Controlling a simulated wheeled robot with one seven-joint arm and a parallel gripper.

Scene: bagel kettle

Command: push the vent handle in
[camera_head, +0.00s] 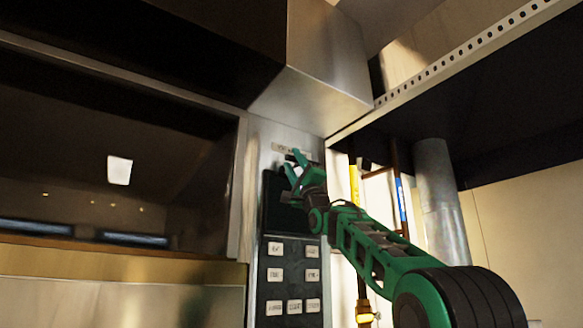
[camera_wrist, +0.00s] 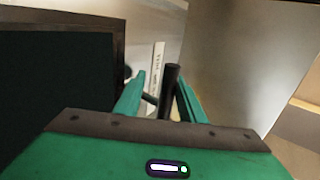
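My green gripper (camera_head: 291,161) is raised to the top of the oven's control panel, just under a small label plate. In the wrist view its two fingers (camera_wrist: 160,82) stand apart. The vent handle (camera_wrist: 171,80), a dark round bar with a thin dark rod at its lower left, shows between them, closer to the right finger. A gap shows between the bar and the left finger. I cannot tell whether the right finger touches it. In the head view I cannot make out the handle clearly at the gripper.
The control panel (camera_head: 292,276) has several white buttons below a dark screen (camera_head: 286,212). The oven's dark window (camera_head: 110,170) is at left. A metal hood (camera_head: 315,85) juts out above. A perforated shelf edge (camera_head: 460,62) and a metal pipe (camera_head: 440,195) are at right.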

